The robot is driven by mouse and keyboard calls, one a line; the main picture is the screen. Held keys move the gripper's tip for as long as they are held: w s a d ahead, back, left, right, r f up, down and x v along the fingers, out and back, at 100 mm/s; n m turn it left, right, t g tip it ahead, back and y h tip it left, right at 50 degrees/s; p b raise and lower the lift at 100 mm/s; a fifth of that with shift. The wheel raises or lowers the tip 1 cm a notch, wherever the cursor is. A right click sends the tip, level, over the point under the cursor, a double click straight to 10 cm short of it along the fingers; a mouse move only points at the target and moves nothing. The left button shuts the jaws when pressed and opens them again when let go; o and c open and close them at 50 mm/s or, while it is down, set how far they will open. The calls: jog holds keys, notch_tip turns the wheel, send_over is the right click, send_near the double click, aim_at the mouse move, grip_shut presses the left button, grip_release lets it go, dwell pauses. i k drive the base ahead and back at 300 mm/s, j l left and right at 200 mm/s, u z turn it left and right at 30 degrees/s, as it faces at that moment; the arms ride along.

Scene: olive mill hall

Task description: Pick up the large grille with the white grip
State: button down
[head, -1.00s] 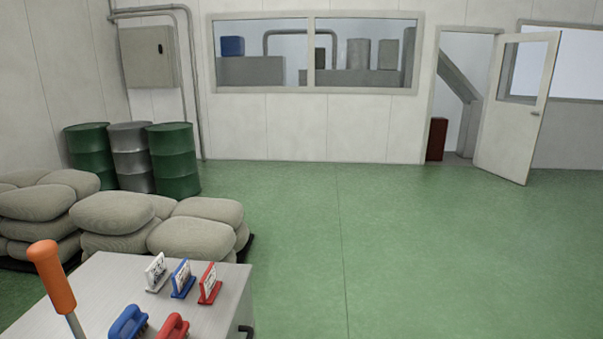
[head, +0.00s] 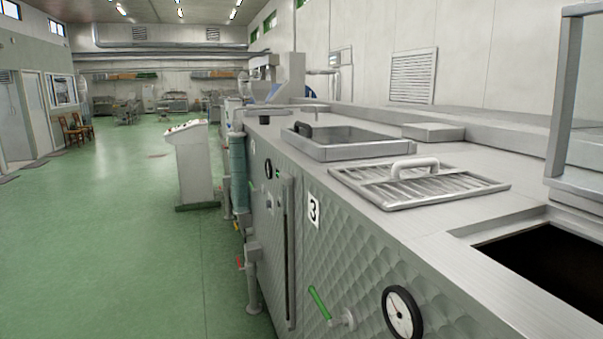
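A large flat metal grille (head: 452,194) with parallel bars lies on the steel top of the long machine (head: 370,205), right of the middle in the head view. Its white grip (head: 414,164) arches up from the grille's middle. The grille lies flat, between a raised-rim hatch behind it and a dark opening in front of it. My gripper is not in view.
A dark rectangular opening (head: 550,262) and a metal frame (head: 566,110) stand at the right. A gauge (head: 402,313) and green-handled valve (head: 319,302) project from the machine's side. Green floor (head: 110,240) at left is clear.

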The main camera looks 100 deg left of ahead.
aim_at(499, 186)
jog(key=u, duration=2.85)
jog(key=j, duration=0.1)
jog(key=i+z, duration=0.05)
